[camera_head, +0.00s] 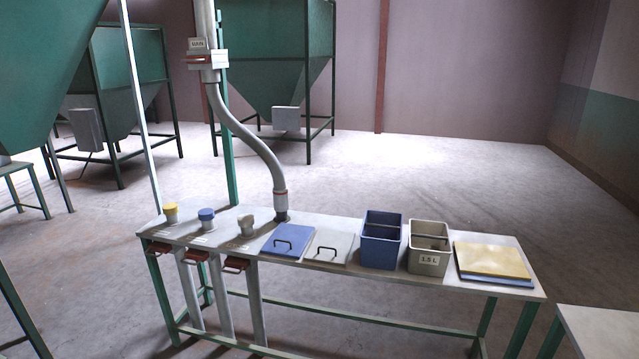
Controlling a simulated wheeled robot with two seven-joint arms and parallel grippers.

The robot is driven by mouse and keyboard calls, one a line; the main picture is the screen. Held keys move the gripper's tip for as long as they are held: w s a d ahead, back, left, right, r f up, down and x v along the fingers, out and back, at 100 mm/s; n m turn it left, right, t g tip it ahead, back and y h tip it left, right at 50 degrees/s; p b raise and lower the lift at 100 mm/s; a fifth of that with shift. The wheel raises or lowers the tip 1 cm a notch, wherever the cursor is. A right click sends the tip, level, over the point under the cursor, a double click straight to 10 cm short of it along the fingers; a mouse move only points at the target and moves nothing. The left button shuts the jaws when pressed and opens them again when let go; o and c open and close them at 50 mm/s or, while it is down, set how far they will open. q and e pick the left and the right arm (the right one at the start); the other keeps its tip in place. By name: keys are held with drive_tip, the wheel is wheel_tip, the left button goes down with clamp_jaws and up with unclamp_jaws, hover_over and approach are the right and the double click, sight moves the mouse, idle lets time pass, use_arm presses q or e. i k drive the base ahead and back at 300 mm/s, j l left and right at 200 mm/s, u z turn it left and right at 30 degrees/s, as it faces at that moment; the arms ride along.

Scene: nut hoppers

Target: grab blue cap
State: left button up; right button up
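The blue cap (206,214) sits on top of a short grey pipe stub at the left part of the long grey table (350,233). A yellow cap (171,206) is on the stub to its left. A third stub (246,225) to its right has a grey top. Neither of my grippers shows in the head view.
On the table lie a blue lid (288,240) and a grey lid (329,245) with handles, a blue bin (381,240), a grey bin (428,247) and stacked yellow and blue panels (492,260). Green hoppers stand behind.

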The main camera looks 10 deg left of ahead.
sight(206, 214)
drive_tip(key=i+j+u, duration=0.2)
drive_tip(key=i+u, duration=0.65)
drive_tip(key=i, duration=0.25)
drive_tip(key=i+l+u, duration=0.25)
drive_tip(key=i+u, duration=0.2)
drive_tip(key=i, duration=0.1)
